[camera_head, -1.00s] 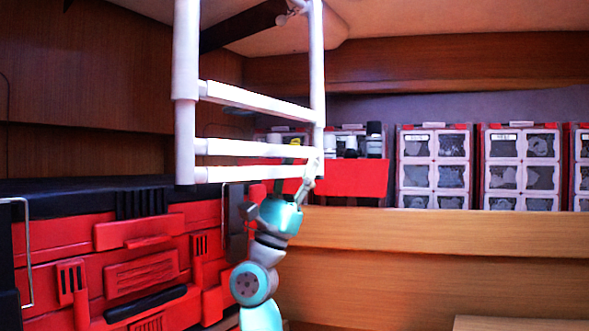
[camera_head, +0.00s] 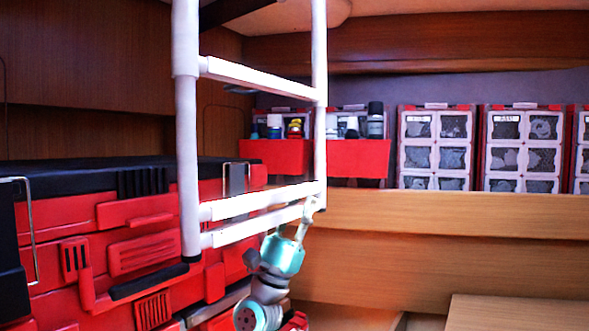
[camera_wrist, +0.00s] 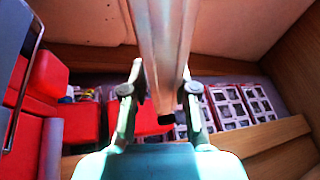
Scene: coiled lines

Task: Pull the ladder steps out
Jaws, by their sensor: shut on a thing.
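The white ladder (camera_head: 186,130) hangs upright from above in the head view, with several white rungs between its two rails. Its lower section, with two rungs close together at the bottom, reaches down in front of the red cases. My gripper (camera_head: 312,206) is at the right end of the lowest rungs, low on the right rail. In the wrist view my gripper (camera_wrist: 160,105) has a finger on each side of a pale ladder bar (camera_wrist: 165,50) and is shut on it. The exact contact of the fingertips is hard to see.
Large red and black cases (camera_head: 140,255) stand close on the left. Red bins (camera_head: 357,158) with bottles and white-framed drawer units (camera_head: 436,150) line a wooden ledge (camera_head: 440,210) behind. A wooden surface (camera_head: 520,312) is at lower right.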

